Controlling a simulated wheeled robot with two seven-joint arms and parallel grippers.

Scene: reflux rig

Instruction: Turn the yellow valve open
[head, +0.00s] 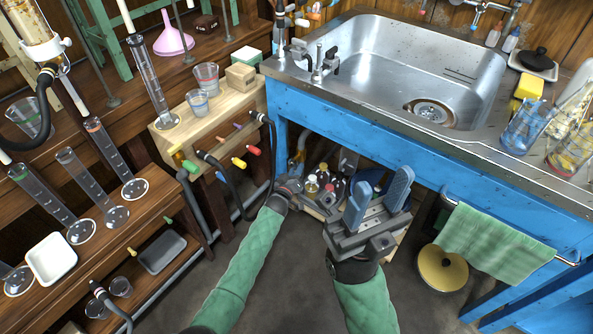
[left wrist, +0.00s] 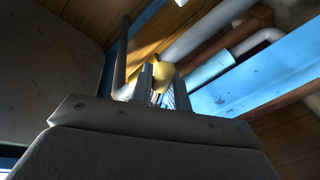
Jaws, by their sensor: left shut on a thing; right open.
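A yellow valve handle (left wrist: 158,72) shows small in the left wrist view, between the fingers of my left gripper (left wrist: 156,88). The fingers are closed on it, and they hide part of it. Pale pipes run just behind it. In the head view my left gripper (head: 290,184) reaches under the sink's left front corner, and the valve in its grip cannot be made out clearly there. My right gripper (head: 381,190) is open and empty, its blue fingers spread apart in front of the blue sink bench.
The steel sink (head: 425,75) sits in the blue bench (head: 420,160). A wooden box (head: 215,120) with coloured taps stands to the left, with a black hose (head: 230,195) hanging near my left arm. Small bottles (head: 320,182) stand under the bench. A green towel (head: 495,243) hangs at right.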

